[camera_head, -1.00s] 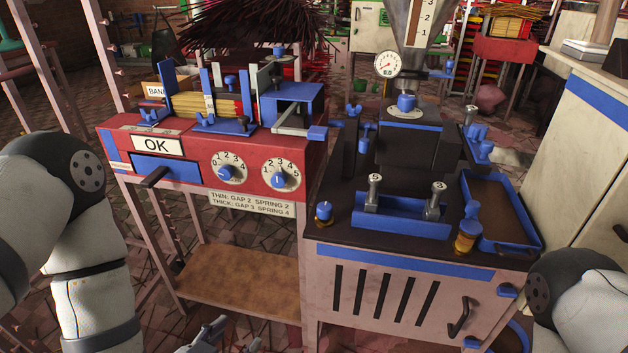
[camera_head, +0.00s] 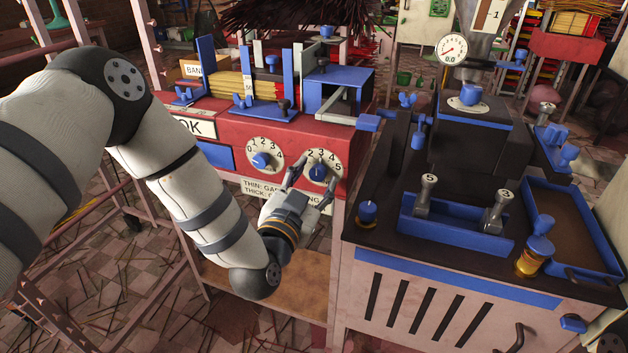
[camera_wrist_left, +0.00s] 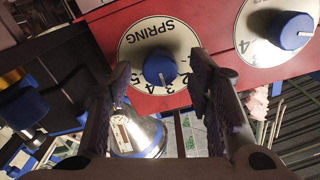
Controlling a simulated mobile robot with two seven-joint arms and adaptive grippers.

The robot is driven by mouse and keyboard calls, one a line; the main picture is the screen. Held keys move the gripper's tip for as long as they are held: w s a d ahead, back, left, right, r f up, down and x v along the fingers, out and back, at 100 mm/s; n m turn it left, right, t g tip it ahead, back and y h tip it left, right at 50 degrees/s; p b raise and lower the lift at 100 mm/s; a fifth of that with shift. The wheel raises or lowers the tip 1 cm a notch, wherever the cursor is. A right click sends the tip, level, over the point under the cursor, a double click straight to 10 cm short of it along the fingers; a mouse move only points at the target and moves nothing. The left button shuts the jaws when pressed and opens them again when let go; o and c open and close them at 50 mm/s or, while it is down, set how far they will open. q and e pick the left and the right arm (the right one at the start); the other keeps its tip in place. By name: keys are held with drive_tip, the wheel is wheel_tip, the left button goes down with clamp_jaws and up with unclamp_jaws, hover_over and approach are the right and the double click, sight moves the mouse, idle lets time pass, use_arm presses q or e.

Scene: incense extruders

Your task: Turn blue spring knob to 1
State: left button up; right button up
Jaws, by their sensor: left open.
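The blue spring knob (camera_head: 318,171) sits on a white dial numbered 1 to 5 on the red machine's front. In the left wrist view the same knob (camera_wrist_left: 158,69) shows upside down on the dial marked SPRING. Its white mark points towards the 2–3 side; the exact setting is hard to read. My left gripper (camera_head: 314,182) is open in front of this dial, one finger to each side of the knob. In the wrist view its fingers (camera_wrist_left: 155,78) stand apart from the knob, with visible gaps. My right gripper is not in view.
A second blue knob (camera_head: 262,161), on a 0 to 4 dial, is close by on the left. A black-topped bench (camera_head: 380,222) stands to the right, with a blue tray (camera_head: 455,235) holding weights. A wooden shelf (camera_head: 305,280) lies below the red machine.

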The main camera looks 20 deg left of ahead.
use_arm(q)
clamp_jaws()
drive_tip(key=shift+n, duration=0.4)
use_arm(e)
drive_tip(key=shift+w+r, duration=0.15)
use_arm(q)
drive_tip(key=shift+r+n+p, duration=0.1)
drive_tip(key=shift+n+p, duration=0.35)
drive_tip(key=shift+n, duration=0.65)
drive_tip(key=n, duration=0.3)
drive_tip(key=shift+n+p, duration=0.3)
drive_tip(key=shift+p, duration=0.05)
drive_tip(key=n, duration=0.3)
drive_tip(key=shift+n, duration=0.3)
drive_tip(key=shift+f+n, duration=0.2)
drive_tip(key=shift+n, duration=1.8)
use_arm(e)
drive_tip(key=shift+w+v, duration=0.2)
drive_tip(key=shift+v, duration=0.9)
